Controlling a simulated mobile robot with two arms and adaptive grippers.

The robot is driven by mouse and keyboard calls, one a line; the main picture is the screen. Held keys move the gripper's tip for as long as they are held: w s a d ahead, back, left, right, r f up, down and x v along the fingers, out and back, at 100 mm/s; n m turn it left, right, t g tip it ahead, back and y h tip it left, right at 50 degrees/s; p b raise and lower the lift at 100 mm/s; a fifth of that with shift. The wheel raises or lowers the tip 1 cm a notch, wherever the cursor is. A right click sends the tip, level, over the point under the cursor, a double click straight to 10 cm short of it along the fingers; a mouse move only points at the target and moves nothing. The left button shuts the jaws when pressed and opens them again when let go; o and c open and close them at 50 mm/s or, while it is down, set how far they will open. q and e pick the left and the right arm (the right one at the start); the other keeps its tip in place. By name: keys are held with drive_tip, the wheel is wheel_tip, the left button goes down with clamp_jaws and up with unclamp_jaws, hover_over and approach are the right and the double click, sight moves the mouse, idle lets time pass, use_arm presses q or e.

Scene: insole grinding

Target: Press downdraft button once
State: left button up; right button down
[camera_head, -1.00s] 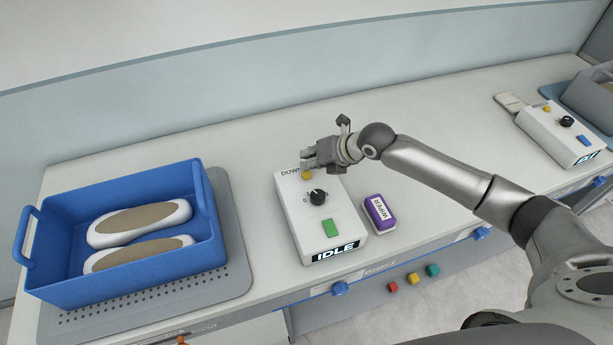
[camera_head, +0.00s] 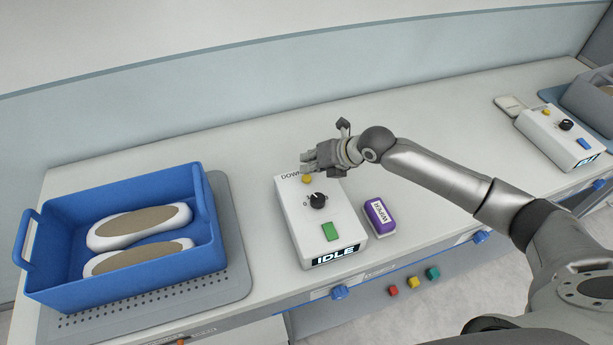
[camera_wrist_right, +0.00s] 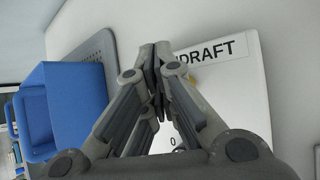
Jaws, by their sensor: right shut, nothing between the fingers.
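The white control box (camera_head: 296,222) stands on the bench with a yellow button (camera_head: 307,179) at its far end, under a label that is partly hidden. It also has a black knob (camera_head: 318,200), a green button (camera_head: 330,231) and a display reading "IDLE" (camera_head: 336,255). My right gripper (camera_head: 305,164) is shut and empty over the far end of the box, right at the yellow button. In the right wrist view the shut fingertips (camera_wrist_right: 155,48) are beside the "DRAFT" label (camera_wrist_right: 217,52), and the yellow button (camera_wrist_right: 192,78) is mostly hidden behind a finger. I cannot tell whether they touch. My left gripper is not in view.
A blue bin (camera_head: 120,283) with two insoles (camera_head: 140,225) sits on a grey perforated mat (camera_head: 232,250) at the left. A purple wiper block (camera_head: 380,216) lies right of the box. A second control box (camera_head: 545,135) stands at the far right. The bench behind is clear.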

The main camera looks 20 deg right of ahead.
sight(309, 175)
drive_tip(key=shift+f, duration=0.15)
drive_tip(key=shift+f+b, duration=0.25)
drive_tip(key=shift+b, duration=0.15)
drive_tip(key=shift+f+b, duration=0.4)
drive_tip(key=shift+f, duration=0.1)
idle(0.7)
drive_tip(key=shift+r, duration=0.1)
drive_tip(key=shift+r+p, duration=0.65)
drive_tip(key=shift+r, duration=0.15)
drive_tip(key=shift+r+p, duration=1.9)
drive_tip(key=shift+r, duration=0.65)
